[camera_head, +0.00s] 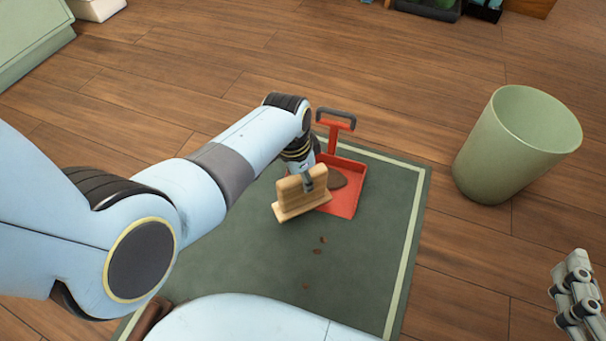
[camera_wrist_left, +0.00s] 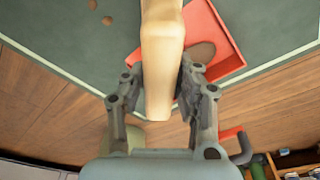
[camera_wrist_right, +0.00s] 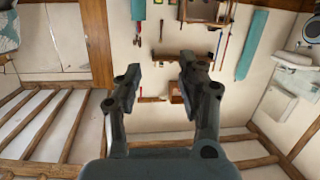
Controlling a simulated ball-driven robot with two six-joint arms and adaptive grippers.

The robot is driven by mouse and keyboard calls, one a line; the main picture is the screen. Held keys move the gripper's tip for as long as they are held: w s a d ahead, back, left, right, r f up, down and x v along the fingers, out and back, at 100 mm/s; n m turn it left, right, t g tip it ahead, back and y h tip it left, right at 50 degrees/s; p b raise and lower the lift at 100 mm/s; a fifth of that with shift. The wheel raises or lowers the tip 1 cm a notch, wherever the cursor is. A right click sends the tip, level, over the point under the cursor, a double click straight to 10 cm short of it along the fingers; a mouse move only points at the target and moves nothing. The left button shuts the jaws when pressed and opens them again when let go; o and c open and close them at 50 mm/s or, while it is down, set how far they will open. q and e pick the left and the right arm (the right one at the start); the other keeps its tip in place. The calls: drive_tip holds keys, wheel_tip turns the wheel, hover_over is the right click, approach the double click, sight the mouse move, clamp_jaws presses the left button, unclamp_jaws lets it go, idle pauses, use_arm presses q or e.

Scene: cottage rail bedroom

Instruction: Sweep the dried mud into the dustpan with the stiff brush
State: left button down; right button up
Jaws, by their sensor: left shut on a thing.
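A wooden brush (camera_head: 301,200) is held in my left gripper (camera_head: 309,180), at the front left of the red dustpan (camera_head: 346,207). In the left wrist view the jaws (camera_wrist_left: 161,82) are shut on the brush's pale wooden handle (camera_wrist_left: 160,50). A flat brown patch of mud (camera_head: 338,180) lies in the pan; it also shows in the left wrist view (camera_wrist_left: 203,53). Several small mud crumbs (camera_head: 317,252) lie on the mat in front of the pan. Whether the bristles touch the mat is hidden. My right gripper (camera_head: 570,292) is open and empty at the right edge.
A green mat (camera_head: 385,255) with a pale border lies on the plank floor under the pan. A pale green bin (camera_head: 490,155) stands to the right of it. A brown object (camera_head: 150,318) is partly hidden at the mat's near left.

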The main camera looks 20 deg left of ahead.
use_arm(q)
drive_tip(key=shift+r+p, duration=0.35)
drive_tip(key=shift+r, duration=0.2)
drive_tip(key=shift+r+p, duration=0.25)
drive_tip(key=shift+p, duration=0.15)
use_arm(e)
drive_tip(key=s+f+g, duration=0.4)
drive_tip(key=s+f, duration=0.2)
use_arm(q)
drive_tip(key=shift+w+r+p, duration=0.1)
drive_tip(key=shift+r+p, duration=0.3)
drive_tip(key=shift+r, duration=0.05)
drive_tip(key=shift+r+p, duration=1)
drive_tip(key=shift+p, duration=0.05)
drive_tip(key=shift+r+p, duration=0.6)
drive_tip(key=shift+r, duration=0.2)
use_arm(e)
drive_tip(key=r+g, duration=0.1)
drive_tip(key=g, duration=0.1)
drive_tip(key=w+d+r+g, duration=0.1)
drive_tip(key=g, duration=0.1)
drive_tip(key=r+m+g+h, duration=0.1)
drive_tip(key=g, duration=0.1)
drive_tip(key=shift+w+d+r, duration=0.15)
drive_tip(key=shift+w+r, duration=0.05)
drive_tip(key=shift+r, duration=0.05)
